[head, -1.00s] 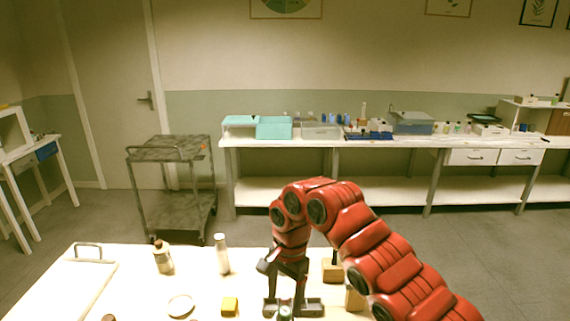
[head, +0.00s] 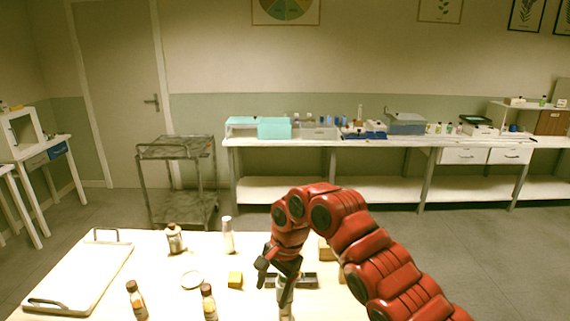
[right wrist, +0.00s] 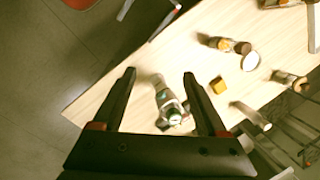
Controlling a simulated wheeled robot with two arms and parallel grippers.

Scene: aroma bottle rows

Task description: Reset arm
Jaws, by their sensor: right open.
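My right arm reaches in from the right in the head view. Its right gripper (head: 278,278) points down over the table. In the right wrist view the right gripper (right wrist: 159,74) is open, with its two dark fingers spread. A small bottle (right wrist: 168,104) shows in the gap between the fingers in that view. It also shows below the gripper in the head view (head: 285,308), partly hidden by the fingers. I cannot tell whether a finger touches it. My left gripper is not in view.
On the table are a white tray (head: 100,262), a yellow block (head: 235,280), a white round dish (head: 192,281) and several bottles, including a brown one (head: 138,302) and a white one (head: 228,240). A dark holder (head: 308,281) lies beside the gripper. A cart (head: 176,180) stands behind.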

